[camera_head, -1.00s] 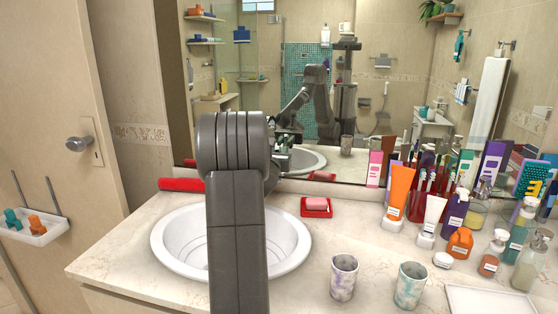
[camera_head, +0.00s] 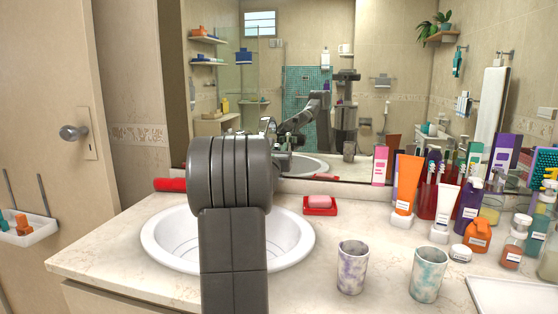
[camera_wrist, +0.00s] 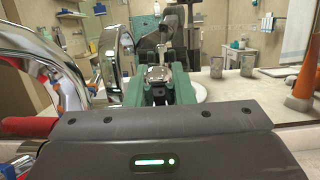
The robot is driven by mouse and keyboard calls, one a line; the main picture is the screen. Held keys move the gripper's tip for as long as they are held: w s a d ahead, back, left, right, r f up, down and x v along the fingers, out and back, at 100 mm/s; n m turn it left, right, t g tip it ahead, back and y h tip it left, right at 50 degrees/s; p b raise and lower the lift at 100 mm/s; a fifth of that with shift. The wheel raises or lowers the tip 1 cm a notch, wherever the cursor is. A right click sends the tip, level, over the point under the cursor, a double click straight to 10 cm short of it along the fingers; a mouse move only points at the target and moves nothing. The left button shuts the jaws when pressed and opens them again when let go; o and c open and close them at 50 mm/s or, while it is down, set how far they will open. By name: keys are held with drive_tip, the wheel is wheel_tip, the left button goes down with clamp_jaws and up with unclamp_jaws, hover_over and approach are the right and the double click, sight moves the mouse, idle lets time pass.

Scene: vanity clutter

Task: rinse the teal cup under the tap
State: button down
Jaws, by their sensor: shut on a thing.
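The teal cup (camera_head: 428,275), white marbled with teal, stands upright on the counter at the front right. A similar purple-marbled cup (camera_head: 352,267) stands to its left. The white basin (camera_head: 160,241) is partly hidden behind my arm. In the wrist view, the chrome tap (camera_wrist: 65,60) curves close on the left. My gripper (camera_wrist: 158,88), with green fingers, is shut on a small chrome piece (camera_wrist: 158,73) that looks like the tap's handle. The head view hides the gripper and tap behind my arm. The gripper is well away from both cups.
A pink soap in a red dish (camera_head: 320,206) lies right of the basin. A red roll (camera_head: 170,185) lies behind it. Tubes and bottles, including an orange tube (camera_head: 406,183), crowd the right. A white tray (camera_head: 510,296) lies front right. The mirror (camera_head: 300,100) closes the back.

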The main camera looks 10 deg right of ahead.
drive_tip(key=shift+s+a+f+t+b, duration=0.2)
drive_tip(key=shift+s+t+b, duration=0.2)
drive_tip(key=shift+b, duration=2.05)
drive_tip(key=shift+r+h+b, duration=0.25)
drive_tip(key=shift+h+b, duration=0.05)
drive_tip(key=shift+b, duration=0.25)
drive_tip(key=c, duration=1.2)
unclamp_jaws()
drive_tip(key=shift+c, duration=0.2)
drive_tip(key=shift+s+f, duration=0.1)
drive_tip(key=shift+s+a+f, duration=0.1)
drive_tip(key=shift+s+a, duration=0.05)
drive_tip(key=shift+s, duration=0.05)
drive_tip(key=b+v, duration=0.2)
drive_tip(key=v, duration=1.1)
drive_tip(key=shift+f, duration=0.1)
